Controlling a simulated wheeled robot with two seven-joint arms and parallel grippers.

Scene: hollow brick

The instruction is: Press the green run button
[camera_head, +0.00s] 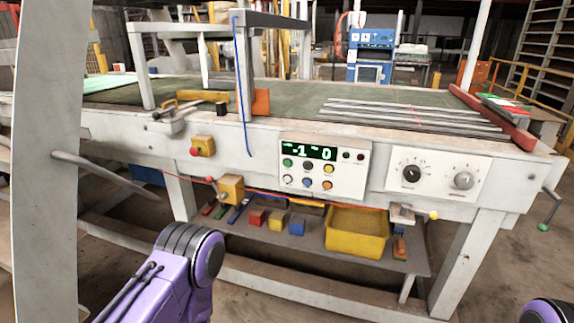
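A white control panel (350,182) is set in the front side of a long grey machine table. It has a dark display with green digits (308,152). The green button (287,162) is at the upper left of the panel's button rows, just under the display. A dark button, a yellow button (328,169), a white one, a blue one (307,183) and an orange one sit beside and below it. Neither of my grippers is in view. Only purple links of my arms show at the bottom left and bottom right corner, apart from the panel.
Right of the panel is a plate with two dials (411,174). Left is a yellow box with a red button (203,147) and a red-knobbed lever by another yellow box (231,188). A yellow bin (356,232) stands on the lower shelf. A pale upright post (45,160) blocks the left.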

